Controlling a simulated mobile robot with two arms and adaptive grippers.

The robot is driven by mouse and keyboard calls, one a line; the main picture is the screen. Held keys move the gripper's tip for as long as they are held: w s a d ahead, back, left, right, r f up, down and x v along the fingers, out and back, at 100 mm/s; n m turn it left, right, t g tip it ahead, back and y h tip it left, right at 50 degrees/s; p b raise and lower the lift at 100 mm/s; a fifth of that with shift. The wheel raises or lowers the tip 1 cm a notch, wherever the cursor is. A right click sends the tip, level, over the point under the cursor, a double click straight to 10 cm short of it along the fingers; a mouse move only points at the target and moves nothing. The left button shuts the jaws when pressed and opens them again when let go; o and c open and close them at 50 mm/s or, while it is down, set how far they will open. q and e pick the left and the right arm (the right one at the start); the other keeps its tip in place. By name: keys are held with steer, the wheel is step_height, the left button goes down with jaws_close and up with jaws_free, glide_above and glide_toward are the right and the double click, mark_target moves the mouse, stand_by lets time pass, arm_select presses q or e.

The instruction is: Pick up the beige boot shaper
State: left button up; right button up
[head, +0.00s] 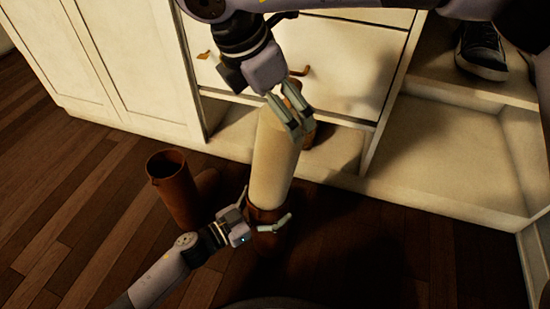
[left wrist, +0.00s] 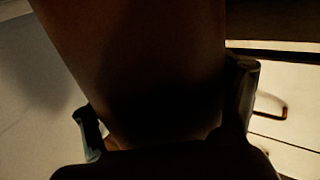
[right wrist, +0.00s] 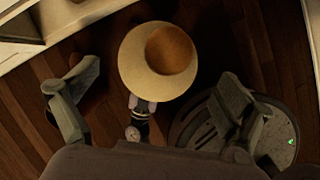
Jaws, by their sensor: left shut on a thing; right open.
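The beige boot shaper (head: 277,155) is a long, pale cylinder with its lower end in the shaft of a brown boot (head: 268,240). In the right wrist view I look down on its round beige top (right wrist: 135,65) with a brown knob. My right gripper (head: 287,118) is open by the shaper's upper end; the right wrist view shows a gap on both sides of it. My left gripper (head: 258,213) is shut on the brown boot near its rim. The boot fills the left wrist view (left wrist: 140,60), dark. The boot's foot is mostly hidden in shadow.
A second brown boot (head: 173,185) stands on the wooden floor to the left. Behind are a white cabinet (head: 140,60) with drawers and a low open shelf (head: 450,145). A dark shoe (head: 482,48) sits on an upper shelf at right. Floor at far left is clear.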

mark_target(277, 152)
steer(key=x, duration=0.5)
steer(key=shift+a+f, duration=0.15)
steer(key=shift+c, duration=0.2)
